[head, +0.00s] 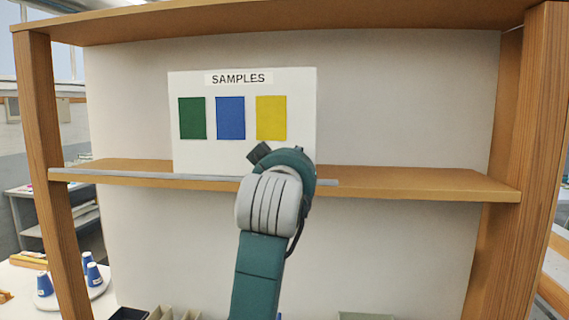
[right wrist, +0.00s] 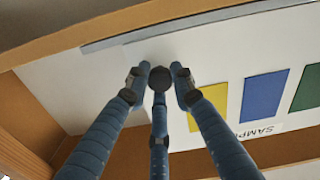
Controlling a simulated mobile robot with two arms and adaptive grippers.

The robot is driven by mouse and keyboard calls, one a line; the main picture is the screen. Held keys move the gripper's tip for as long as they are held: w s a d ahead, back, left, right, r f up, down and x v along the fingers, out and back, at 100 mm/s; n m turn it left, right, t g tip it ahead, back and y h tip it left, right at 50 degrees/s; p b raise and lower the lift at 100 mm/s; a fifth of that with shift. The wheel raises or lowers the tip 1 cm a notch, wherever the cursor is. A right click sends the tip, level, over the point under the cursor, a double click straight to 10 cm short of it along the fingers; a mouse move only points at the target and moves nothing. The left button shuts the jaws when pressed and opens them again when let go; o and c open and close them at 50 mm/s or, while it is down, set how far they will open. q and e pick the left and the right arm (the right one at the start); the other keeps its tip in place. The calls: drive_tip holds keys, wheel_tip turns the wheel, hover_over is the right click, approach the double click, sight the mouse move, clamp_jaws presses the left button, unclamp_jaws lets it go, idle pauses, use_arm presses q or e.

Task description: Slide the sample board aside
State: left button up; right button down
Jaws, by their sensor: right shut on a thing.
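The sample board (head: 240,155) is a white panel headed "SAMPLES" with green, blue and yellow patches. It stands upright on the middle shelf, left of centre in the head view. My right arm comes up from below, and its wrist covers the board's lower right corner. In the right wrist view the board appears upside down. There my right gripper (right wrist: 160,76) has its fingertips at the board's lower part, beside the yellow patch, shut on the board. The exact contact is hidden. My left gripper is in neither view.
The shelf is bare to the board's right, up to the wooden post (head: 530,160).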

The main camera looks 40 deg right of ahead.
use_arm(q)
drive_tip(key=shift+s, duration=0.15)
use_arm(e)
drive_tip(key=shift+s+d+f, duration=0.1)
drive_tip(key=shift+d+f, duration=0.05)
drive_tip(key=c, duration=1.6)
unclamp_jaws()
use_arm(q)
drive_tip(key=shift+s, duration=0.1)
use_arm(e)
drive_tip(key=shift+o, duration=0.7)
drive_tip(key=v, duration=1.2)
